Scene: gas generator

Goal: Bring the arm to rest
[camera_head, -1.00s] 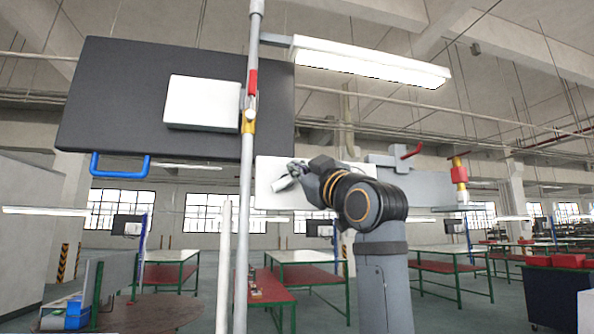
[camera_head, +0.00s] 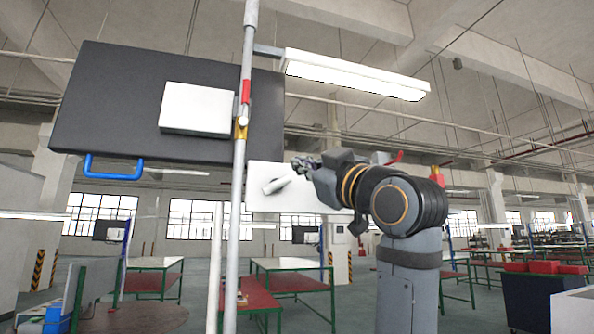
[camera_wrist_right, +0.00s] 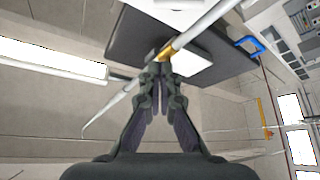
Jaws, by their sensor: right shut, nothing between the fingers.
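My right gripper (camera_head: 305,163) is in front of the white plate in the head view, with its arm rising from the lower right. In the right wrist view its fingers (camera_wrist_right: 160,72) come together and hold nothing. From the wrist they point toward the grey pipe (camera_wrist_right: 195,28) and its yellow fitting, which lie beyond the tips. I cannot tell the exact gap. My left gripper is in neither view.
The upright pipe (camera_head: 239,180) has red and yellow fittings. Behind it are a black panel (camera_head: 110,110) with a blue handle (camera_head: 112,175) and a white plate (camera_head: 310,197) with a light lever (camera_head: 276,186). A red handle (camera_head: 396,157) is partly hidden by my right arm.

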